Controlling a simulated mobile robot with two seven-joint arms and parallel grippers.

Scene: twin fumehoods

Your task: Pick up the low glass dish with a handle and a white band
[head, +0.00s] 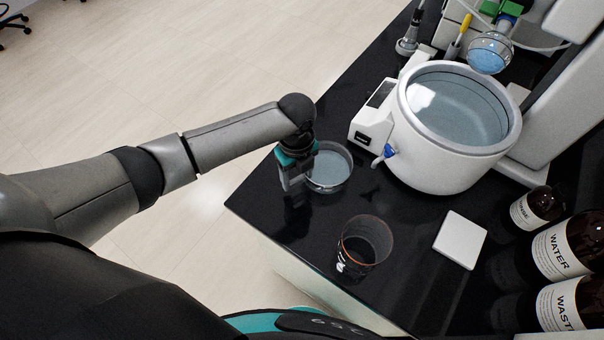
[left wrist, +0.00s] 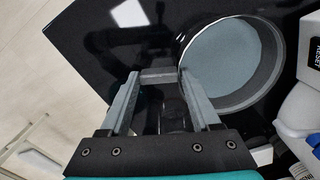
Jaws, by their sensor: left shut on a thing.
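The low glass dish (head: 330,168) is round with a pale grey-blue inside and stands near the left edge of the black bench. In the left wrist view the dish (left wrist: 232,62) lies just right of my fingers. My left gripper (head: 294,182) points down at the dish's left side. I cannot tell whether the dish is lifted. My right gripper is not in view.
A white round water bath (head: 455,165) stands close to the right of the dish. A glass beaker with an orange rim (head: 364,246) stands in front. A white square plate (head: 460,239) and brown bottles (head: 562,252) are further right. The bench's left edge is near.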

